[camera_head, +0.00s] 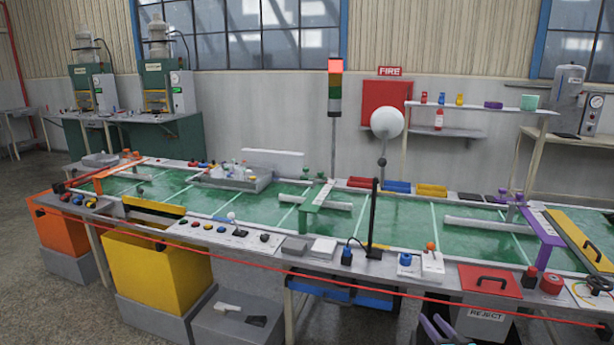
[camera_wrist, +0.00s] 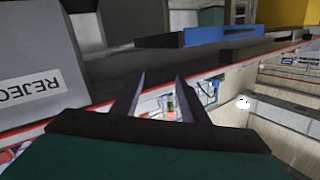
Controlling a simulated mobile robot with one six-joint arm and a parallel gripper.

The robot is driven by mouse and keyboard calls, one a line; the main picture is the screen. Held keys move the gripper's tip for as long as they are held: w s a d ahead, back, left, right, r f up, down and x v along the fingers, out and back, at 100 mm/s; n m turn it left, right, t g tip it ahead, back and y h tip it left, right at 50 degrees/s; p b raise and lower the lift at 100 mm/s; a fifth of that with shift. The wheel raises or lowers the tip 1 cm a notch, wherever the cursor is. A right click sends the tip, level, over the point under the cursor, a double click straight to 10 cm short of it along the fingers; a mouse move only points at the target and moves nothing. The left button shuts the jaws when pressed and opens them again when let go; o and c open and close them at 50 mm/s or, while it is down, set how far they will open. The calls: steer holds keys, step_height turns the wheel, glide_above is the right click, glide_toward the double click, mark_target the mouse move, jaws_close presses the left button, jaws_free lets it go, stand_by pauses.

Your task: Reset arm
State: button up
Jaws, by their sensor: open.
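My gripper (camera_head: 438,323) shows at the bottom edge of the head view, right of centre, in front of the long green table (camera_head: 390,221). Most of my arm is below the frame. In the wrist view my gripper (camera_wrist: 162,90) has its two dark fingers spread apart with nothing between them. The dark green wrist body fills the bottom of that view. A grey bin labelled REJECT (camera_head: 487,324) stands just right of my gripper in the head view. The bin (camera_wrist: 38,88) is at the left in the wrist view, which looks tilted.
A red cord (camera_head: 300,272) runs along the table's front. A yellow bin (camera_head: 165,275) and an orange bin (camera_head: 60,222) stand at the left front. A red plate with a handle (camera_head: 490,281) lies near the table's right front. A blue tray (camera_head: 368,299) sits under the table.

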steer(key=s+a+f+m+g+h+p, duration=0.1)
steer(key=s+a+f+g+h, duration=0.15)
steer(key=a+f, duration=0.6)
steer(key=s+a+f+m+g+h, duration=0.1)
steer(key=s+a+f+m+g, duration=0.15)
steer(key=a+f, duration=0.6)
steer(key=s+a+f+g+h, duration=0.2)
steer(key=s+f+g, duration=0.5)
steer(key=s+f, duration=0.65)
steer(key=s+a+n+g, duration=0.1)
steer(key=s+g, duration=0.2)
steer(key=s, duration=0.5)
steer(key=s+a+n+g+y, duration=0.1)
steer(key=s+a+n+g, duration=0.1)
steer(key=s, duration=0.7)
steer(key=s+a+n+g+y, duration=0.1)
steer(key=s+a+g, duration=0.1)
steer(key=s+g, duration=0.3)
steer(key=s, duration=0.3)
steer(key=shift+s, duration=0.35)
